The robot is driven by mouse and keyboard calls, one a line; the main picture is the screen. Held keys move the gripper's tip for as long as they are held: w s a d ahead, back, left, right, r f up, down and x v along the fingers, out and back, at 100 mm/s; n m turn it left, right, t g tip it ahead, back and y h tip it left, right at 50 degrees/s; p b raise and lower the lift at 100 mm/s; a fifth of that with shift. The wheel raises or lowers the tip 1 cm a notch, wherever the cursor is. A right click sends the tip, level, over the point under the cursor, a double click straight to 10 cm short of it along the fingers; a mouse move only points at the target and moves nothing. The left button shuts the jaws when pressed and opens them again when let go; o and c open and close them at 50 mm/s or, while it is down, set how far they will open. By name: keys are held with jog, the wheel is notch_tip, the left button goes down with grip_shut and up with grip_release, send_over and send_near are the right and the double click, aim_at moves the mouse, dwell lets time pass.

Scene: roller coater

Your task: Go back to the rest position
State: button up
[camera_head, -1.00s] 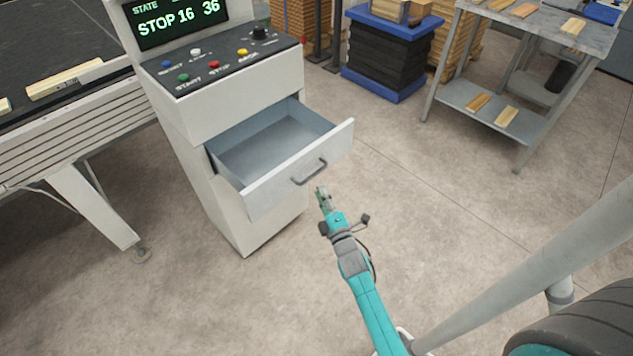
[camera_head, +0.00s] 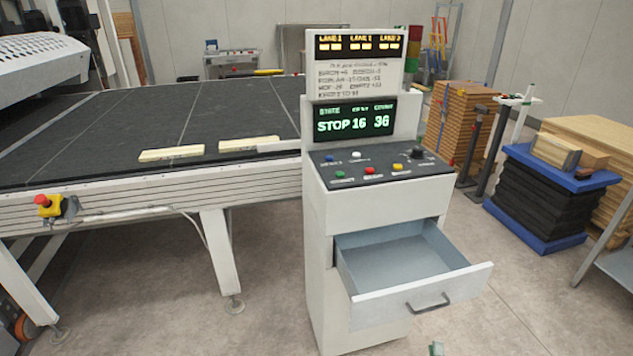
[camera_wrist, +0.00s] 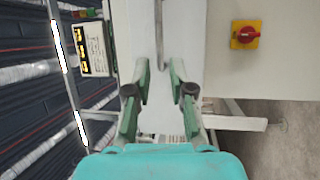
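My gripper (camera_wrist: 160,70) is open in the wrist view, with its two green-padded fingers apart and nothing held between them. A pale panel and a thin grey bar lie beyond the fingertips; I cannot tell whether the bar is the drawer handle. In the head view only a small tip of my gripper (camera_head: 437,349) shows at the bottom edge, below the open drawer (camera_head: 385,308). The drawer is empty and its handle (camera_head: 429,303) is clear of my gripper. Most of my arm is out of the head view.
The control cabinet (camera_head: 350,212) reads STOP 16 36. A dark conveyor bed (camera_head: 110,125) with wooden pieces lies left of it. A blue-topped stack (camera_head: 545,205) and wood piles stand at right. A red-yellow switch (camera_wrist: 246,34) shows in the wrist view. Floor is free at lower right.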

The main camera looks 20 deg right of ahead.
jog(key=s+a+m+g+y, duration=0.1)
jog(key=s+a+m+y, duration=0.4)
jog(key=s+a, duration=1.05)
jog(key=s+a+r+m+g+y, duration=0.1)
jog(key=s+a+r+m, duration=0.2)
jog(key=s+r, duration=0.3)
jog(key=s+a+r+m+g+y, duration=0.1)
jog(key=s+a+r+m, duration=0.2)
jog(key=s+r, duration=0.3)
jog(key=s+m, duration=0.1)
jog(key=s, duration=0.4)
jog(key=shift+s+a+r+m+g+y, duration=0.2)
jog(key=shift+a+r+m+g+y, duration=0.1)
jog(key=shift+r+y, duration=0.1)
